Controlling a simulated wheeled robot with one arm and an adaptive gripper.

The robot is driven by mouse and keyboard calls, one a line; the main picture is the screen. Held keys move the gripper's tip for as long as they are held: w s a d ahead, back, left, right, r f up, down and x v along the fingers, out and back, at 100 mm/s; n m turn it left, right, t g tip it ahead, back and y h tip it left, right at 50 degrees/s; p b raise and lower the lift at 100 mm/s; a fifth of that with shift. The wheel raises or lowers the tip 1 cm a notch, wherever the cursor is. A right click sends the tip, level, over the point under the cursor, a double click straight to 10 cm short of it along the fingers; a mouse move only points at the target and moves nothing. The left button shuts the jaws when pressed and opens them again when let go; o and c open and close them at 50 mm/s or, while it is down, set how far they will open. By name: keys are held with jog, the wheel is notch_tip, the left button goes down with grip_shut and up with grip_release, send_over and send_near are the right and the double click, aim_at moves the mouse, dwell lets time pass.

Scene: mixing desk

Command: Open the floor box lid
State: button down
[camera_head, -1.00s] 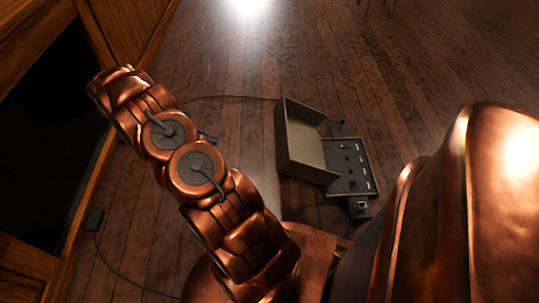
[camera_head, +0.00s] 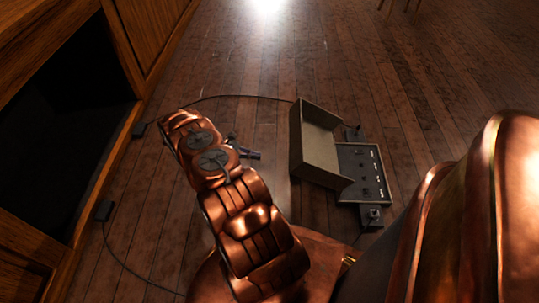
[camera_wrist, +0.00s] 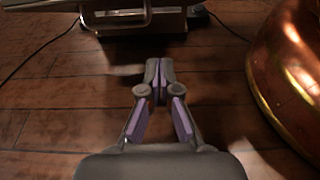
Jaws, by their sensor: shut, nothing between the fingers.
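The floor box (camera_head: 374,178) lies on the wooden floor right of my arm in the head view. Its dark panel with sockets shows. Its beige lid (camera_head: 312,155) stands raised and tilted at the panel's left side, like a shallow tray. My gripper (camera_head: 252,155) shows partly behind my arm, left of the lid and apart from it. In the wrist view my gripper (camera_wrist: 158,72) has its grey and purple fingers together with nothing between them. Part of the floor box (camera_wrist: 135,17) is at the top of that view, beyond the fingertips, with floor visible between.
A wooden cabinet (camera_head: 165,35) with a dark opening stands at the left. Open floor (camera_head: 240,65) lies beyond the box.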

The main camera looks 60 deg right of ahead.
jog(key=s+d+b, duration=0.4)
jog(key=s, duration=0.6)
jog(key=shift+d+r, duration=0.25)
jog(key=shift+r, duration=0.15)
